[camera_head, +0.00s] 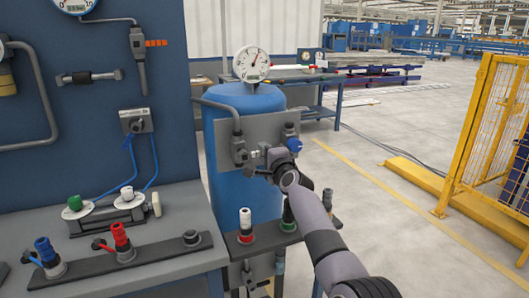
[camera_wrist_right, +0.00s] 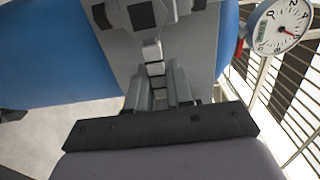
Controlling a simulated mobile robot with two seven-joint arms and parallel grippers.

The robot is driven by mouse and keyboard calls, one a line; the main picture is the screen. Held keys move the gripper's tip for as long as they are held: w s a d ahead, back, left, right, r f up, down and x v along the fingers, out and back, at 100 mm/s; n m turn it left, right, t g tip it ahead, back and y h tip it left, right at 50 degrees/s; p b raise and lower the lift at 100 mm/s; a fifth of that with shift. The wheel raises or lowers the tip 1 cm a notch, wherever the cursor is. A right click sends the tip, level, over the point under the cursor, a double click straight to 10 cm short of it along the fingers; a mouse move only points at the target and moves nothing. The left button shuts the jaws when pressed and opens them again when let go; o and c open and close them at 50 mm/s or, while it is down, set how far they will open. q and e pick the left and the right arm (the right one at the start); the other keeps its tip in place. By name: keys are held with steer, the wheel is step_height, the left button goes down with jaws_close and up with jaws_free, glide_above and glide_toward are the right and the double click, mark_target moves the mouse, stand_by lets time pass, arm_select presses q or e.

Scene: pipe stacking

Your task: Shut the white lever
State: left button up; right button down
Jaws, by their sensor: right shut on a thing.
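A grey panel (camera_head: 222,135) is fixed in front of a blue tank (camera_head: 217,165); in the right wrist view the panel (camera_wrist_right: 203,50) fills the upper middle. My right gripper (camera_head: 268,160) is at the panel's lower middle and hides much of the valve there. In the right wrist view its two fingers (camera_wrist_right: 157,88) are shut around the white lever (camera_wrist_right: 152,50), a narrow whitish piece running out from the panel. In the head view the lever is mostly hidden behind the gripper. My left gripper is not in view.
A blue valve knob (camera_head: 295,144) sits just right of my gripper. A gauge (camera_head: 251,64) tops the tank. A workbench (camera_head: 180,225) is left. Yellow fencing (camera_head: 490,130) stands right, with open floor between.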

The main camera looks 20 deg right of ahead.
steer(key=shift+f, duration=0.15)
stand_by(0.3)
steer(key=c, duration=1.1)
jaws_free()
steer(key=s+p, duration=0.2)
steer(key=s, duration=0.5)
steer(key=shift+s+d, duration=0.1)
steer(key=shift+s, duration=0.05)
